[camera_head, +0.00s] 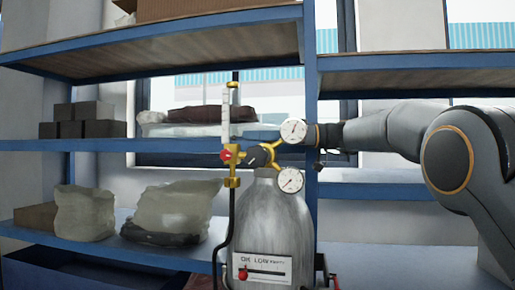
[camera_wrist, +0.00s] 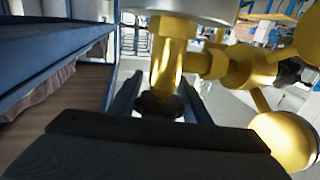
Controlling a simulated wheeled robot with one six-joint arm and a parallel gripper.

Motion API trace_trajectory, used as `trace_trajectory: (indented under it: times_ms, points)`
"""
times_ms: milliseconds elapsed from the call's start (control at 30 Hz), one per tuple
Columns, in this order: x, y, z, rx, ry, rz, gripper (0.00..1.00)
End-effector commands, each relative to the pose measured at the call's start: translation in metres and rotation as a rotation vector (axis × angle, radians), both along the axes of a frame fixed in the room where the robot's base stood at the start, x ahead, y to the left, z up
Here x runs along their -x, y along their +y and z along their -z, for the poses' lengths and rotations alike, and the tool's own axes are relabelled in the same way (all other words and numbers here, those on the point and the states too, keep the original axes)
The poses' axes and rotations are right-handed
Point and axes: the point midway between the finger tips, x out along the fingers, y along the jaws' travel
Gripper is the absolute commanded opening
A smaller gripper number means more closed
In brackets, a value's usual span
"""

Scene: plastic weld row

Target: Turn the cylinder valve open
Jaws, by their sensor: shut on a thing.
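A grey gas cylinder (camera_head: 270,220) stands upright with a brass valve and regulator at its top. Two round gauges, an upper one (camera_head: 293,131) and a lower one (camera_head: 290,180), face the head camera. In the wrist view the brass valve stem (camera_wrist: 168,58) runs from the pale cylinder top (camera_wrist: 190,8) to a dark valve knob (camera_wrist: 160,104). My gripper (camera_wrist: 162,108) is shut on this knob, one finger on each side. In the head view my gripper (camera_head: 324,138) is at the valve's right, partly hidden by the upper gauge.
A clear flow tube (camera_head: 226,112) and a red knob (camera_head: 227,154) stand left of the valve. A black hose (camera_head: 231,225) hangs beside the cylinder. A blue shelf upright (camera_head: 311,80) is close behind my gripper. Sacks (camera_head: 85,212) and dark blocks (camera_head: 84,120) fill the left shelves.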

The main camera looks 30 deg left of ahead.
Motion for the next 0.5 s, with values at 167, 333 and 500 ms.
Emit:
trace_trajectory:
  times_ms: [167, 333, 500]
  points:
    - [0.0015, -0.0010, -0.0029, -0.004, -0.001, -0.086, 0.21]
    - [0.0041, -0.0028, -0.0056, -0.004, 0.000, -0.157, 0.21]
    - [0.0064, -0.0049, -0.0048, -0.004, -0.002, -0.203, 0.21]
